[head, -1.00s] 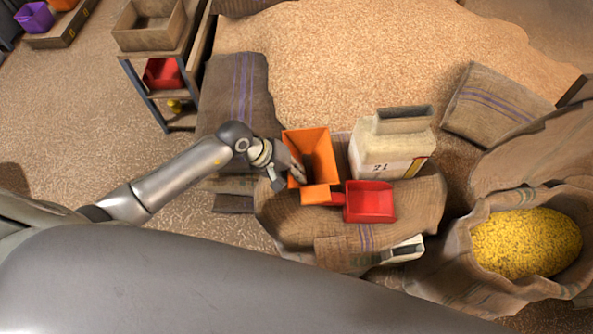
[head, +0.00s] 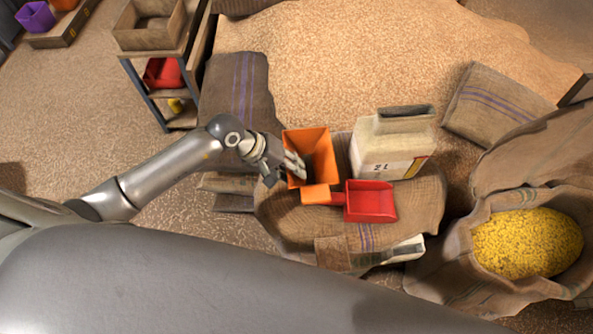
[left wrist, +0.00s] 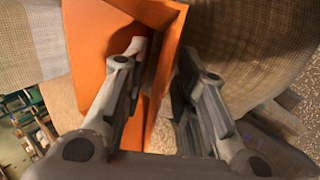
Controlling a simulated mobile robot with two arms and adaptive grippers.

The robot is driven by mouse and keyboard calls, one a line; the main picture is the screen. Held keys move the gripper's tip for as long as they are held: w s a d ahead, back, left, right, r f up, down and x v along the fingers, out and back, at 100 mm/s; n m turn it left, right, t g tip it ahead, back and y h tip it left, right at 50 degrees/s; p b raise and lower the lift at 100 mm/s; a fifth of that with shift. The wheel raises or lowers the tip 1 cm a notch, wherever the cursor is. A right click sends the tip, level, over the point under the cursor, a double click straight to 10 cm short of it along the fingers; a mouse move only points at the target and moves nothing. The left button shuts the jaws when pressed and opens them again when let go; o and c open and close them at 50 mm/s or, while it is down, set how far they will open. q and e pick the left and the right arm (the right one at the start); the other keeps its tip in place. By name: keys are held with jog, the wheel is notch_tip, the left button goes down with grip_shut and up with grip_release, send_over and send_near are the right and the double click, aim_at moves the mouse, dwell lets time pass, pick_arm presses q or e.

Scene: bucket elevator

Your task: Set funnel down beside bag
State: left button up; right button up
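The orange funnel (head: 320,160) rests on a filled burlap sack (head: 290,222), its wide square mouth facing up. My left gripper (head: 292,165) is at the funnel's left wall. In the left wrist view, my left gripper's fingers (left wrist: 160,55) stand apart on either side of one wall of the orange funnel (left wrist: 100,45), one finger inside and one outside, with a gap beside the wall. The open burlap bag (head: 455,255) of yellow grain (head: 525,242) stands to the right. My right gripper is not in view.
A shelf (head: 165,60) with a wooden box stands at the upper left. A large grain heap (head: 380,55) fills the back.

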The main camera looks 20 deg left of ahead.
pick_arm(q)
jog(key=b+v, duration=0.1)
jog(key=v, duration=0.8)
jog(key=shift+a+r, duration=0.15)
jog(key=shift+a, duration=0.05)
dwell(1.1)
